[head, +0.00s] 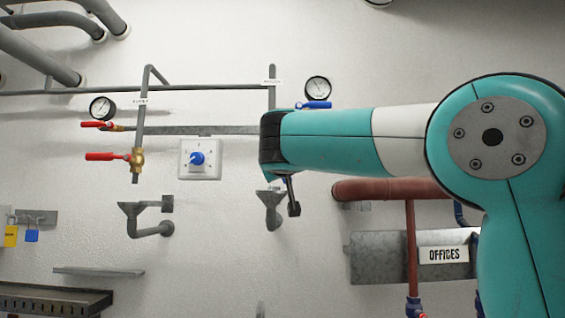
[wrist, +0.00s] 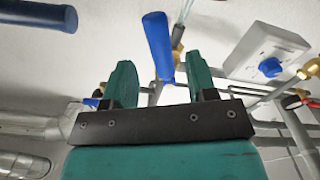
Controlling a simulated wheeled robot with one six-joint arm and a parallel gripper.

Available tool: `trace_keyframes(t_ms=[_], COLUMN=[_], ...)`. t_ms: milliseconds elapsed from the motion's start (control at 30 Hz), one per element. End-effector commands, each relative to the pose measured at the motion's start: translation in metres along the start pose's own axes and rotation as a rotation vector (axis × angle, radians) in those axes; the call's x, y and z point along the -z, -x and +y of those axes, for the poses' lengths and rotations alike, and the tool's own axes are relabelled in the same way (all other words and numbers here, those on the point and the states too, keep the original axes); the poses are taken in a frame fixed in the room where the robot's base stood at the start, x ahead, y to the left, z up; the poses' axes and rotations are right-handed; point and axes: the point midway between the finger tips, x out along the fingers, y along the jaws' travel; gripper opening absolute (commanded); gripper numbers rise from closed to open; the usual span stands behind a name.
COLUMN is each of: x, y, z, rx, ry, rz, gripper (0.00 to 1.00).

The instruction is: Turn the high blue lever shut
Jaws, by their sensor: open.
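The high blue lever (head: 314,105) lies about level on the wall in the head view, just above my arm and below a round gauge. My gripper (wrist: 162,74) is open, with a green finger on each side of the lever's lower end. I cannot tell how deep the lever sits between them, and no contact shows. In the head view my arm largely hides the gripper and the valve under the lever.
Two red levers (head: 100,156) and a brass valve (head: 137,160) are at the left. A white box with a blue knob (head: 197,158) is on the wall left of my arm; it also shows at the wrist view's right (wrist: 270,66). Grey pipes run along the wall.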

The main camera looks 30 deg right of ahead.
Motion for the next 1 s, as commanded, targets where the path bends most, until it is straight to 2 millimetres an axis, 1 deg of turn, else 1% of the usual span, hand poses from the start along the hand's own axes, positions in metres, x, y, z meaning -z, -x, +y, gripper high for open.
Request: trace_keyframes(t_ms=[33, 100, 200, 300, 400, 500, 733, 767, 800, 867, 900, 967, 1000], x=[0.003, 0.003, 0.002, 0.002, 0.001, 0.0, -0.001, -0.001, -0.001, -0.001, -0.001, -0.001, -0.001], y=[-0.013, -0.027, -0.044, -0.057, -0.064, -0.067, -0.068, -0.068, -0.068, -0.067, -0.067, -0.067, -0.067], z=[0.003, 0.003, 0.003, 0.002, 0.001, 0.001, -0.001, -0.001, -0.001, -0.001, -0.001, -0.001, -0.001], rx=[-0.004, -0.003, -0.002, -0.001, 0.0, 0.001, 0.002, 0.002, 0.002, 0.002, 0.002, 0.002, 0.002], ry=[0.001, 0.002, 0.0, 0.0, 0.0, -0.001, -0.001, -0.001, -0.001, -0.001, -0.001, -0.001, -0.001], rz=[-0.006, -0.005, -0.004, -0.003, -0.001, -0.001, 0.0, 0.0, -0.001, -0.001, -0.001, -0.001, -0.001], gripper=[0.52, 0.52, 0.52, 0.52, 0.52, 0.52, 0.52, 0.5, 0.41, 0.27, 0.18, 0.04, 0.0])
